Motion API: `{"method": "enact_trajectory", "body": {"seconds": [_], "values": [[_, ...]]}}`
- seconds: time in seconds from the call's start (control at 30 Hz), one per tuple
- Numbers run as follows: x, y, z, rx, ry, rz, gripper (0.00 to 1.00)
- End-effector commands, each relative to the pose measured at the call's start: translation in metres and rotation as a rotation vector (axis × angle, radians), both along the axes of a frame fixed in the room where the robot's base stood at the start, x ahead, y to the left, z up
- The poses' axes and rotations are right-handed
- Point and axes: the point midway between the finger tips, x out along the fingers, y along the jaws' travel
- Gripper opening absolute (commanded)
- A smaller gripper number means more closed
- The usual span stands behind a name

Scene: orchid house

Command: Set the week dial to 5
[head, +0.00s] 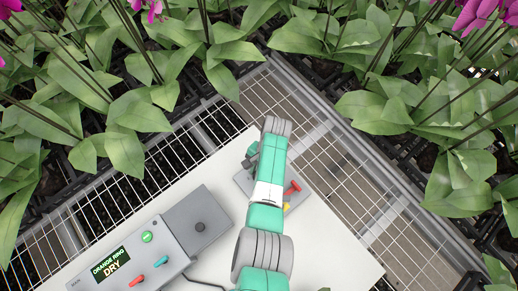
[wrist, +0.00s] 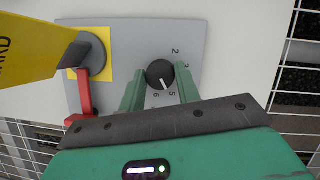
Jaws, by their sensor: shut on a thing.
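The week dial (wrist: 158,72) is a round dark knob on a grey panel (wrist: 130,38), with small numbers around it. A 2 shows above right of it, a 5 and a 6 below. Its white pointer line points down and slightly right, close to the 5. My gripper (wrist: 160,88) has one green finger on each side of the knob and is shut on it. Some numbers are hidden by the fingers. In the head view my arm covers the dial, and part of the same panel (head: 243,180) shows beside it.
A red lever (wrist: 84,92) on a yellow plate stands left of the dial, with a yellow tag (wrist: 30,50) close by. A control box (head: 120,262) reading "ORANGE RING DRY" stands on the white board (head: 325,245). Orchids and wire mesh benches surround it.

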Motion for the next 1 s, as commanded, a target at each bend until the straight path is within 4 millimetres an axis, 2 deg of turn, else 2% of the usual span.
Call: {"method": "enact_trajectory", "body": {"seconds": [0.03,0.07,0.17,0.47,0.8,1.0], "values": [[0.000,0.000,-0.001,0.000,0.000,0.000,0.10],[0.000,0.000,-0.001,0.000,0.000,0.000,0.36],[0.000,0.000,0.000,0.000,0.000,0.001,0.54],[0.001,-0.001,0.004,0.000,-0.001,0.001,0.54],[0.020,-0.015,0.062,0.000,-0.001,0.001,0.54],[0.024,-0.018,0.072,0.000,0.000,0.001,0.54]]}}
